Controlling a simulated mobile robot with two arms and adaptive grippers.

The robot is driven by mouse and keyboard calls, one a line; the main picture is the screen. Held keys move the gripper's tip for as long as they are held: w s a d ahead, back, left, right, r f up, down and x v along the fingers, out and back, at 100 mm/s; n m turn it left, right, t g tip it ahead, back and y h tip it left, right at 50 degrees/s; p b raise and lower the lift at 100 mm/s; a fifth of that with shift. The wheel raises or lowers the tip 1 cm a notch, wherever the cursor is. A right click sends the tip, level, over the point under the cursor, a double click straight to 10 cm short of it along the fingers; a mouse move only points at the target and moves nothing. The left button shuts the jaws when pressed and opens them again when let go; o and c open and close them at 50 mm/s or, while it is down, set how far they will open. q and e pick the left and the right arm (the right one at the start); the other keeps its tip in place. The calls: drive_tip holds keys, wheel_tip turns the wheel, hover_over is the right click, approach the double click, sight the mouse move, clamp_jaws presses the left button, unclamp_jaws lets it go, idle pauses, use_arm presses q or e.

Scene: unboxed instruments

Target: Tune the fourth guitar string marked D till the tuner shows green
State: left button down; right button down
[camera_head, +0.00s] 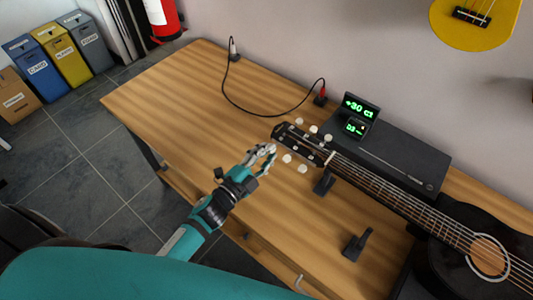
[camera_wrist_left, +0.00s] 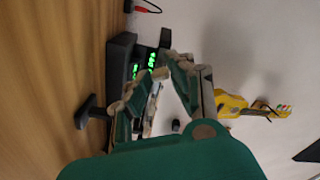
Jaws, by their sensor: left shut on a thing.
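The black guitar (camera_head: 465,228) lies with its headstock (camera_head: 303,143) pointing left over the table; white tuning pegs stick out on both sides. My left gripper (camera_head: 268,153) is at the near side of the headstock, shut on the leftmost near tuning peg (camera_head: 272,148). In the wrist view my left gripper (camera_wrist_left: 160,82) has its fingers around a small pale part. The tuner (camera_head: 357,115) has two small dark screens behind the headstock. They show green text, "+30 ct" above and what looks like "D3" below. My right gripper is not in view.
A black case (camera_head: 390,158) stands behind the neck, against the wall. A black cable (camera_head: 240,108) runs to a red plug. Small black stands (camera_head: 356,244) are on the wooden table (camera_head: 180,90). A yellow ukulele (camera_head: 470,25) hangs on the wall. The table's left part is clear.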

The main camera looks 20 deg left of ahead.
use_arm(q)
drive_tip(key=c, duration=1.5)
unclamp_jaws()
drive_tip(key=shift+o, duration=0.2)
drive_tip(key=v, duration=1.2)
